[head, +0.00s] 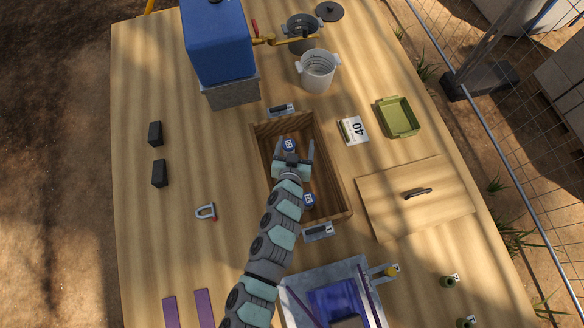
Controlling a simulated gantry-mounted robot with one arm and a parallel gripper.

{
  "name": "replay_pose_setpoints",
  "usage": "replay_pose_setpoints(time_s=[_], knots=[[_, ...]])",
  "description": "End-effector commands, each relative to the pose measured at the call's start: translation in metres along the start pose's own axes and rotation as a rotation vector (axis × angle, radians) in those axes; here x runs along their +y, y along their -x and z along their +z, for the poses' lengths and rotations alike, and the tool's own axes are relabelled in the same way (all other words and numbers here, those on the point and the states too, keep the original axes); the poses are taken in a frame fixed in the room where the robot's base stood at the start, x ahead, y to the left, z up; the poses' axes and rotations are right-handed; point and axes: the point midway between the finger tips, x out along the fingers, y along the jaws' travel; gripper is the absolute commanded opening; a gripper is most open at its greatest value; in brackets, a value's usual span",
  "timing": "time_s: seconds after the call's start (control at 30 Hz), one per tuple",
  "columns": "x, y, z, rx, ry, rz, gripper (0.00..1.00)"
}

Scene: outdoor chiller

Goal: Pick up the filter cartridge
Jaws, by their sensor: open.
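My gripper (293,150) is open and empty, over the inside of a brown wooden box (337,185) in the middle of the table. Its fingers point towards the far end of the box. A small round blue item with a white label (289,145) lies in the box, between or just below the fingertips. A second similar blue item (309,200) lies nearer the box's near end, beside my wrist. One of these may be the filter cartridge; I cannot tell for sure. My arm hides part of the box's near left side.
A wooden lid (415,197) with a dark handle lies right of the box. A "40" marked item (353,130) and green tray (398,117) lie beyond it. A blue-covered unit (217,42) and white bucket (317,71) stand behind. A metal tray (291,295) is in front.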

Motion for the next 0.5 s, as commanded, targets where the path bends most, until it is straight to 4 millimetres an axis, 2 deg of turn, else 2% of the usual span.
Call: replay_pose_setpoints(time_s=[0.03, 0.27, 0.37, 0.5], knots=[[0.000, -0.007, 0.015, 0.001, -0.001, 0.000, 0.78], [0.000, -0.024, 0.057, 0.001, -0.001, 0.000, 0.78], [0.000, -0.036, 0.085, 0.001, -0.001, 0.000, 0.78], [-0.001, -0.056, 0.135, 0.001, -0.001, -0.001, 0.78]])
